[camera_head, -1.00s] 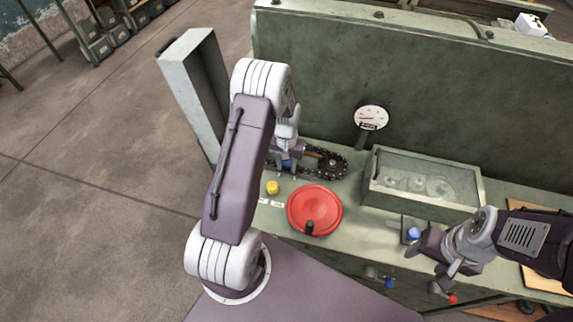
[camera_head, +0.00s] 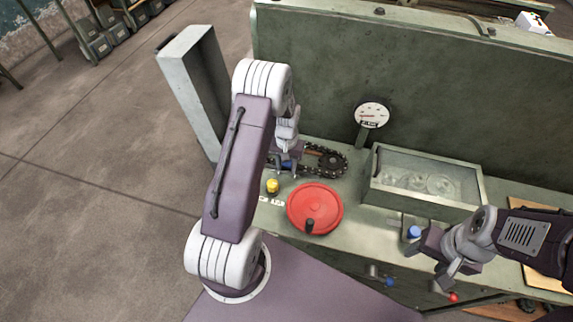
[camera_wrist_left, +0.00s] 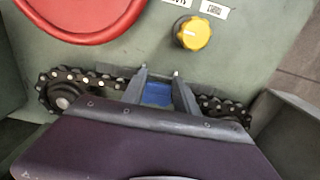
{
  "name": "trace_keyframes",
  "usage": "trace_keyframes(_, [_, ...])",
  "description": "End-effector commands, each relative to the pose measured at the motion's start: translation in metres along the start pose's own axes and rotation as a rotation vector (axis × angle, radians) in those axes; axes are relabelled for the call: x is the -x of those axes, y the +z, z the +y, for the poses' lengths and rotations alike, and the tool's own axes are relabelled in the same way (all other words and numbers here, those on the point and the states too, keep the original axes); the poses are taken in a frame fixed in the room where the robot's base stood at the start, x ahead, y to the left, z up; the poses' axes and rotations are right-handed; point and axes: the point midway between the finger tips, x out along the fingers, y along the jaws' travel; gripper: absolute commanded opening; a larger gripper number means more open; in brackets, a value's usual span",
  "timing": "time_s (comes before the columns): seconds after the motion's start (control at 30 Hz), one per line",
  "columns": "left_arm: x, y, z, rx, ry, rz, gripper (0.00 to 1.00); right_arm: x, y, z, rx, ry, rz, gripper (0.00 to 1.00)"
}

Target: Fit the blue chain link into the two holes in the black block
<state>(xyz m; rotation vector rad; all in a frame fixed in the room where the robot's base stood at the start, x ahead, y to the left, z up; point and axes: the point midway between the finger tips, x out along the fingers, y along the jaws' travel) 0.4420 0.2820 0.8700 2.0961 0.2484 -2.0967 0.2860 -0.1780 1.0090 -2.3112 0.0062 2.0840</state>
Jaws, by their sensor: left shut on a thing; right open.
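My left gripper (camera_head: 286,168) reaches down over the chain at the back left of the bench. It is shut on the blue chain link (camera_wrist_left: 157,94), which shows between its two fingers in the left wrist view. Black chain (camera_head: 333,172) runs to either side of the link around sprockets. The black block and its two holes cannot be made out; the fingers and wrist hide much of that spot. I cannot tell whether the link touches the chain ends. My right gripper (camera_head: 430,262) is open and empty at the bench's front right.
A red disc with a black knob (camera_head: 315,208) and a yellow knob (camera_head: 272,186) stand in front of the chain. A gauge (camera_head: 372,116) rises behind. A glass-topped box (camera_head: 425,185) and a blue button (camera_head: 414,232) are to the right. A tall back panel closes off the rear.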

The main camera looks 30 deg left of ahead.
Motion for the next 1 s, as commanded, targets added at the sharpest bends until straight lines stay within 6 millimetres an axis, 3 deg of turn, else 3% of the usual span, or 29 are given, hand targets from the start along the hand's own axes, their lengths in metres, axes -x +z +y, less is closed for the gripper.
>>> trace_keyframes(0.93, [-0.0053,-0.0004,0.0,0.0,0.0,0.001,0.0,-0.0021,0.0002,0.0001,0.0,0.0,0.0,0.59])
trace_keyframes(0.97, [-0.0053,-0.0004,0.0,0.0,0.0,0.001,0.41,-0.0021,0.0002,0.0001,0.0,0.0,0.0,0.59])
trace_keyframes(1.0, [-0.0053,-0.0004,0.0,0.0,0.0,0.001,0.52,-0.0021,0.0002,0.0001,0.0,0.0,0.0,0.59])
